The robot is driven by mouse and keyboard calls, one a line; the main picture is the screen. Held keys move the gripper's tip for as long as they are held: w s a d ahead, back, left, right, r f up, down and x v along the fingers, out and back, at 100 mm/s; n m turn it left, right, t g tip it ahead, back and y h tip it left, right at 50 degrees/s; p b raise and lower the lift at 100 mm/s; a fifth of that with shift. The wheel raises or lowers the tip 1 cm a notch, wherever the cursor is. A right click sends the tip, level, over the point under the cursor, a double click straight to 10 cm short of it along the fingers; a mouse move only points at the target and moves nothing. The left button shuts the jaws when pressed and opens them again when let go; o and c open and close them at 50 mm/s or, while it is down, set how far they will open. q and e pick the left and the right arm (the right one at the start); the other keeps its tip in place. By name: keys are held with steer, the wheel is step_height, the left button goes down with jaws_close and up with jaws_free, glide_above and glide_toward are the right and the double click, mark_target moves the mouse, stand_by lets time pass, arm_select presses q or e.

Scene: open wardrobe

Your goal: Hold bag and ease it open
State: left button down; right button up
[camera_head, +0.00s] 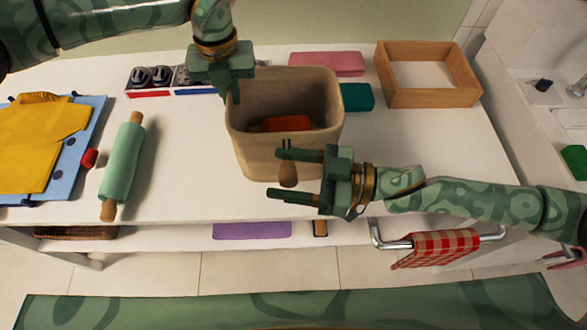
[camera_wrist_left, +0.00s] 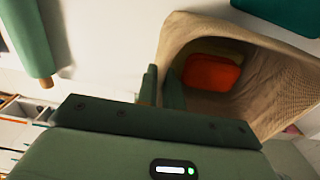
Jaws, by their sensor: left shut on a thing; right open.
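A tan open-topped bag (camera_head: 262,158) stands upright near the middle of the white table, its mouth wide. My right gripper (camera_head: 279,172) is open in front of the bag's lower right. A small brown piece (camera_head: 288,173) shows between its fingers; I cannot tell whether it is attached to the bag.
A green rolling pin (camera_head: 122,162) and yellow cloth on a blue board (camera_head: 50,145) lie left. A tray of small items (camera_head: 160,79), a pink block (camera_head: 327,63), a teal block (camera_head: 357,97) and a wooden box (camera_head: 428,98) are behind.

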steer(key=s+d, duration=0.2)
steer(key=d, duration=0.9)
steer(key=shift+d, duration=0.4)
steer(key=shift+s, duration=0.1)
